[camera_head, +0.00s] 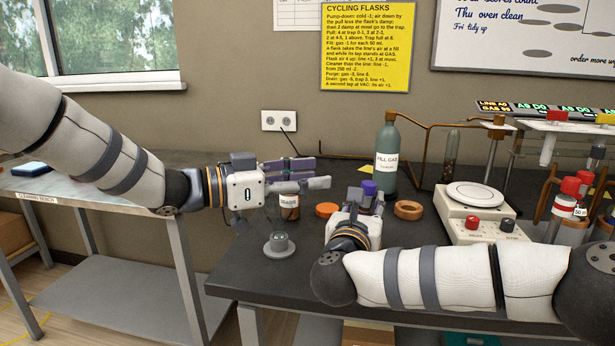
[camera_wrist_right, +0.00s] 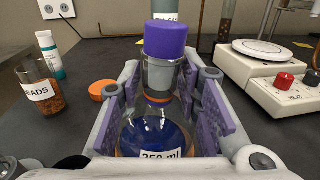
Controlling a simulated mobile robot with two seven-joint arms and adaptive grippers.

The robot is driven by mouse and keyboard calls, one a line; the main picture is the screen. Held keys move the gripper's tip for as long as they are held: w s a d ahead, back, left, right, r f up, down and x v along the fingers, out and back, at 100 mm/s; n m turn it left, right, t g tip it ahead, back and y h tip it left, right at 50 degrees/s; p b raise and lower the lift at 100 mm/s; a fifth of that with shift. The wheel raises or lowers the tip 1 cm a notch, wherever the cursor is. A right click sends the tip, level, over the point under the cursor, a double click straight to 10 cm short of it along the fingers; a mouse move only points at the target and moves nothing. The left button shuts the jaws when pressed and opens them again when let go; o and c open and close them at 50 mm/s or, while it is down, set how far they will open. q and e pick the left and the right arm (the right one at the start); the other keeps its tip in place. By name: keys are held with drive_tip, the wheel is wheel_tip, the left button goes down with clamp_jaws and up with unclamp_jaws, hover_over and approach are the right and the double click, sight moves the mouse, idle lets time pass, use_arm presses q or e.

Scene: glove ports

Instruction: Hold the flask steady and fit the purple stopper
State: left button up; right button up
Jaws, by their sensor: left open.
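The purple stopper (camera_wrist_right: 165,40) sits upright at the top of the flask's neck in the right wrist view; it also shows in the head view (camera_head: 369,187). A grey part shows just below its purple cap; how deep it sits is unclear. The clear flask (camera_wrist_right: 152,132), labelled 250 ml, has blue and orange showing through its body. My right gripper (camera_wrist_right: 165,85) has its purple pads on both sides of the neck and appears shut on it. In the head view, my right gripper (camera_head: 367,200) hides the flask. My left gripper (camera_head: 322,172) is open and empty, left of the stopper.
A beads jar (camera_head: 289,208) stands under my left gripper. An orange disc (camera_head: 327,210), a brown ring (camera_head: 408,210) and a grey round piece (camera_head: 279,245) lie on the dark bench. Behind stands a green gas bottle (camera_head: 386,150); a hotplate (camera_head: 475,210) stands right.

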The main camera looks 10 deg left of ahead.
drive_tip(key=shift+o, duration=0.9)
drive_tip(key=shift+f, duration=0.2)
drive_tip(key=shift+r, duration=0.1)
